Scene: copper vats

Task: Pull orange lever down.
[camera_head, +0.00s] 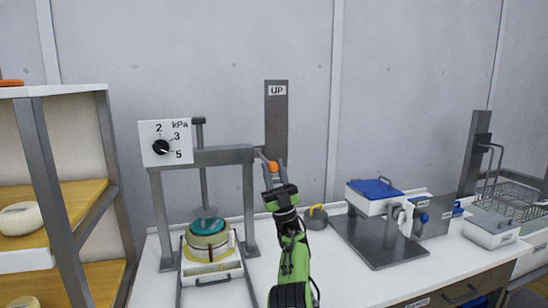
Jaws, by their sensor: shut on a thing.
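The orange lever end (273,167) shows as a small orange knob at the right of the grey press frame (223,155). A dark rod runs from the frame to the knob. My gripper (273,170) is shut on the orange knob, with its fingers on either side of it. A grey upright plate marked "UP" (277,105) stands behind the knob. The lever's joint with the frame is small and hard to make out.
A dial panel (165,143) is on the press frame's left. A teal-topped pot (208,240) sits in a tray below. A yellow-grey round object (316,216) and blue-lidded box (375,193) stand to the right. Shelves (60,200) are at the left.

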